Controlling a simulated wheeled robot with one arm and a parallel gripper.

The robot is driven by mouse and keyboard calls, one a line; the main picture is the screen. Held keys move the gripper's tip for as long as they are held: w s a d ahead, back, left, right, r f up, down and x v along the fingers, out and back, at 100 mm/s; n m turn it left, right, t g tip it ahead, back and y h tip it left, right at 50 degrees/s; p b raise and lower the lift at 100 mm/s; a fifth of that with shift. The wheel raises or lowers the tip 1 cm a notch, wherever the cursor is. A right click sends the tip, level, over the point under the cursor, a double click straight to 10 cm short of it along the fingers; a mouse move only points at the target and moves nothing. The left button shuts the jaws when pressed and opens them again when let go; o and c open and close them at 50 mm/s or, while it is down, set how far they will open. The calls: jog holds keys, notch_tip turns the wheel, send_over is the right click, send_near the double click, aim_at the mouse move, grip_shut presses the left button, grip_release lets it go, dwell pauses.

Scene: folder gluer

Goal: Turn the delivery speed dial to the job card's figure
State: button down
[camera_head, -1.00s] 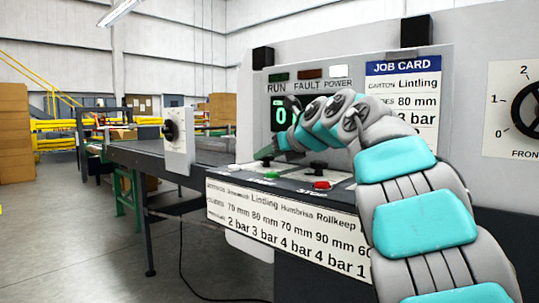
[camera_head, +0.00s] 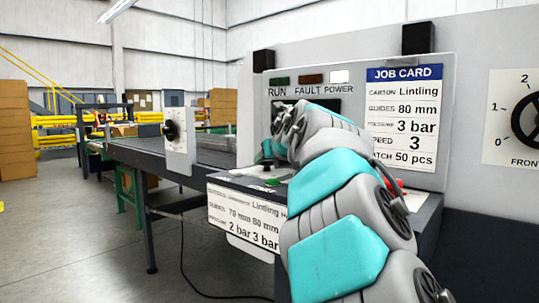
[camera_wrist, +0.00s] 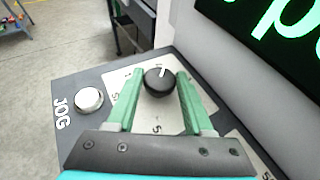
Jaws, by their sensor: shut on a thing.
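In the wrist view a round black dial (camera_wrist: 157,84) with a white pointer line sits on a pale scale plate (camera_wrist: 165,122). The pointer faces the top of the picture, slightly right. My gripper (camera_wrist: 160,76) has its green fingers on either side of the dial and is shut on it. A 1 and a 5 show on the scale; other marks are partly hidden by the fingers. In the head view the job card (camera_head: 405,115) reads Lintling, 80 mm, 3 bar, speed 3, 50 pcs. My arm hides the dial there.
A white JOG button (camera_wrist: 89,99) lies left of the dial, and a green-lettered display (camera_wrist: 275,25) is close on the right. In the head view a red button (camera_head: 394,184) is partly behind my arm. A FRONT dial (camera_head: 530,112) is at far right; a conveyor (camera_head: 140,152) runs left.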

jog(key=shift+a+r+m+t+h, duration=0.15)
jog(key=shift+m+t+h, duration=0.35)
jog(key=shift+m+h, duration=1.3)
jog(key=shift+a+m+h, duration=0.1)
jog(key=shift+m+h, duration=1)
jog(key=shift+h, duration=0.4)
jog(key=shift+a+m+h, duration=0.1)
jog(key=shift+m+h, duration=0.4)
jog(key=shift+h, duration=0.2)
jog(key=shift+a+m+g+h, duration=0.3)
jog(key=shift+m+g+h, duration=0.2)
jog(key=shift+m+h, duration=0.55)
jog(key=c, duration=0.6)
grip_release()
jog(key=shift+o, duration=1.4)
jog(key=shift+s, duration=0.1)
jog(key=v, duration=0.7)
jog(key=shift+s+a+r, duration=0.1)
jog(key=shift+s, duration=0.15)
